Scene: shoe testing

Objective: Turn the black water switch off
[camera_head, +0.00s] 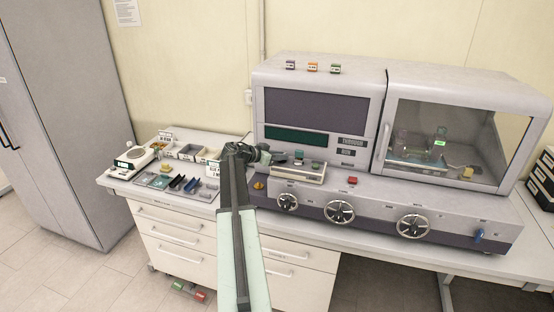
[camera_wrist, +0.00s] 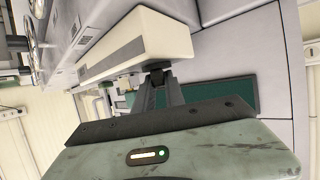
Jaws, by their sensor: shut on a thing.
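The black water switch (camera_wrist: 157,66) is a small dark piece at the edge of a beige control box (camera_wrist: 140,42) in the wrist view. My gripper (camera_wrist: 158,80) is shut on it, and its fingers hide most of the switch. The switch is too small and covered there to make out. I cannot tell its position, on or off.
A large grey machine (camera_head: 450,85) with a dark screen, a glass chamber and several round dials (camera_head: 340,211) stands behind and right of the box. A scale (camera_head: 134,158), bins and small tools crowd the counter at left. A red button (camera_head: 352,180) sits right of the box.

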